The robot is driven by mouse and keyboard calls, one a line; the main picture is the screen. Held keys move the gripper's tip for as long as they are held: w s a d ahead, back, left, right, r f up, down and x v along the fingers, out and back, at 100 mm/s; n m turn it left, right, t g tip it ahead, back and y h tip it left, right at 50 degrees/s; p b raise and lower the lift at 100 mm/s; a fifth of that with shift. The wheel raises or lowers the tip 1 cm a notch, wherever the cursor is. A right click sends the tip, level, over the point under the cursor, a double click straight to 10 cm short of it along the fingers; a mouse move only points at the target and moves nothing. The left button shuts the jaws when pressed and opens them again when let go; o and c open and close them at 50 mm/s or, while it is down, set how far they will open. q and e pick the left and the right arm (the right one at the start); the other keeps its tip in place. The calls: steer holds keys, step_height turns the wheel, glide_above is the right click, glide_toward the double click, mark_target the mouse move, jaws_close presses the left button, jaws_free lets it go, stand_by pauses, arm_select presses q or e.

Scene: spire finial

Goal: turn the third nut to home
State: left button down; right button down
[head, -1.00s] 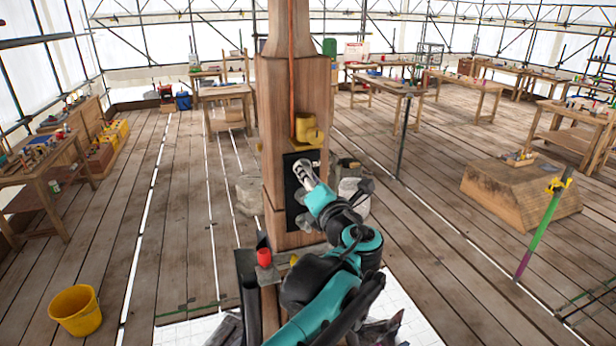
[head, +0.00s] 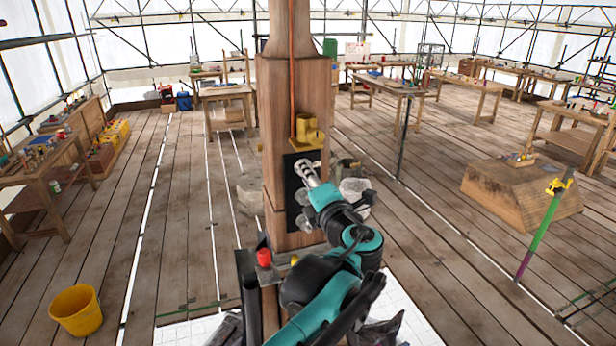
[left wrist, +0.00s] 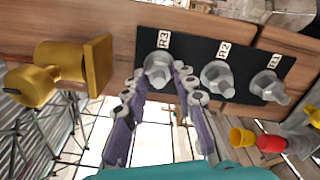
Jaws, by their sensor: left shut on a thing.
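A wooden post (head: 293,90) stands at the centre of the head view with a black plate (head: 290,195) on its face. In the left wrist view the black plate (left wrist: 200,55) bears three grey nuts in a row, each beside a small label. My left gripper (left wrist: 165,75) is shut on the nut nearest the yellow bracket (left wrist: 70,68), at the label that appears to end in 3. The middle nut (left wrist: 217,78) and the far nut (left wrist: 268,86) are free. My right gripper is not seen.
A yellow cup-like bracket (head: 307,130) sits on the post just above the plate. A red knob (head: 264,257) is low beside the post. A yellow bucket (head: 76,310) stands on the floor at left. A wooden block (head: 522,190) lies at right.

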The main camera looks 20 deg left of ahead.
arm_select(q)
steer(key=shift+f, duration=0.15)
steer(key=c, duration=1.2)
jaws_free()
steer(key=v, duration=1.2)
steer(key=s+a+f+n+g+h+b, duration=0.1)
steer(key=s+a+f+n+g+b, duration=0.15)
steer(key=f+n+b, duration=0.55)
steer(key=s+a+f+n+g+h+b, duration=0.15)
steer(key=a+f+n, duration=0.25)
steer(key=f, duration=0.9)
steer(key=s+a+f+n+g+h+b, duration=0.15)
steer(key=a+f+n+b, duration=0.35)
steer(key=f, duration=0.5)
steer(key=s+d+f+n+h+b, duration=0.1)
steer(key=s+f+n+h+b, duration=0.1)
steer(key=f+n, duration=0.6)
steer(key=s+d+f+n+g+h+b, duration=0.1)
steer(key=s+f+n+h+b, duration=0.1)
steer(key=s+f+n+b, duration=0.2)
steer(key=s+d+f+n+g+h+b, duration=0.1)
steer(key=s+d+f+n+h+b, duration=0.1)
steer(key=f+n+b, duration=0.5)
step_height(320, 180, down, 7)
steer(key=s+n, duration=0.1)
steer(key=n, duration=0.5)
steer(key=shift+f+n+b, duration=0.25)
steer(key=shift+n+b, duration=0.05)
steer(key=shift+b, duration=0.05)
